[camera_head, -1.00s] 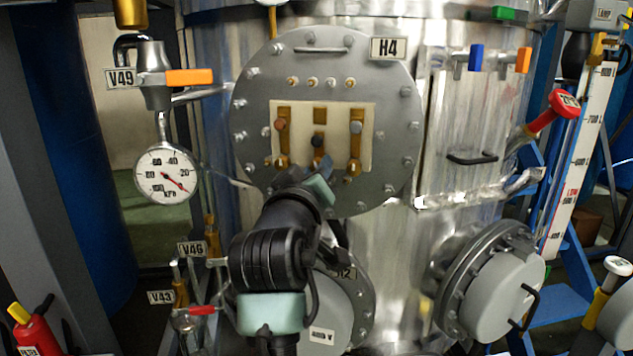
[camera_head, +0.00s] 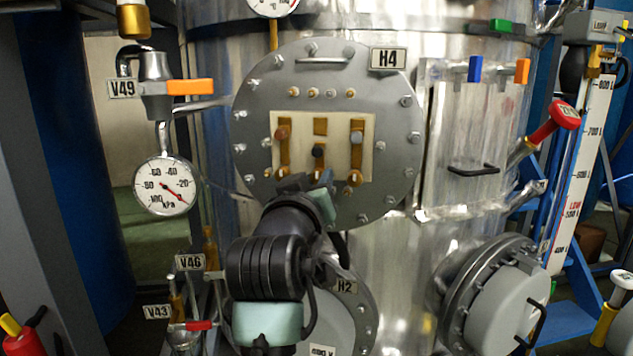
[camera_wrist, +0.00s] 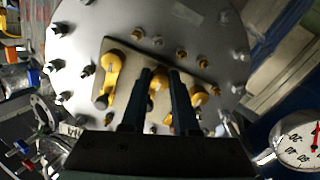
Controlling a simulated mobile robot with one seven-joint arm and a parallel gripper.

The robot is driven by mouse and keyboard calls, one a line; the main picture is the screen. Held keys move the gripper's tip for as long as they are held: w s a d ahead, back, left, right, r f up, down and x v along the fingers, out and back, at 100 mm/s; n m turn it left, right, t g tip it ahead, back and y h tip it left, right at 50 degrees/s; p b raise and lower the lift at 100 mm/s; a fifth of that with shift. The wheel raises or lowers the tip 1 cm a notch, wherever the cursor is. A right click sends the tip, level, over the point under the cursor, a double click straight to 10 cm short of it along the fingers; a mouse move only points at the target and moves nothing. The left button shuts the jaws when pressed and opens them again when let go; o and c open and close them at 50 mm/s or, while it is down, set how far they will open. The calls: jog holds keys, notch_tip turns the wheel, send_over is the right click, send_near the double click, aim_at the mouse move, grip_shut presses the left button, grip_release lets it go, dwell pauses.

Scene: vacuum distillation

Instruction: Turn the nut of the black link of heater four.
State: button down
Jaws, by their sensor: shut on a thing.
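The heater four cover (camera_head: 388,110) is a grey bolted disc with an H4 label (camera_head: 388,59). Its cream panel (camera_head: 338,122) carries several brass links. The middle link has a dark nut (camera_head: 318,150); the left link has a brown nut (camera_head: 283,132) and the right link a grey one (camera_head: 357,138). My gripper (camera_head: 320,175) reaches the middle link from below. In the wrist view my gripper (camera_wrist: 160,74) has its two dark fingers on either side of the middle link (camera_wrist: 158,82), shut on its black nut. The fingers partly hide the contact.
A gauge (camera_head: 165,186) and valve V49 (camera_head: 155,85) stand left of the cover. The H2 cover (camera_head: 365,300) lies below, behind my arm. A handled hatch (camera_head: 470,135) and a red-handled valve (camera_head: 560,118) are to the right.

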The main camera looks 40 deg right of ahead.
jog(key=c, duration=0.7)
grip_release()
jog(key=shift+o, duration=0.2)
jog(key=b+v, duration=0.3)
jog(key=v, duration=1)
jog(key=shift+b, duration=0.35)
jog(key=shift+d, duration=0.1)
jog(key=a+r+n+t+y, duration=0.2)
jog(key=a+r+t, duration=0.3)
jog(key=a, duration=0.2)
jog(key=a+r+n+t+y, duration=0.1)
jog(key=a+r+t+y, duration=0.3)
jog(key=a, duration=0.3)
jog(key=s+a+r+n+t+y, duration=0.1)
jog(key=s+a+r+t+y, duration=0.2)
jog(key=a+y, duration=0.1)
jog(key=s+a+r+n+t+y, duration=0.2)
jog(key=s+a+r+t+y, duration=0.1)
jog(key=a, duration=0.4)
jog(key=shift+a+r+t+y, duration=0.2)
jog(key=shift+a+t+y, duration=0.05)
jog(key=shift+t+y, duration=0.4)
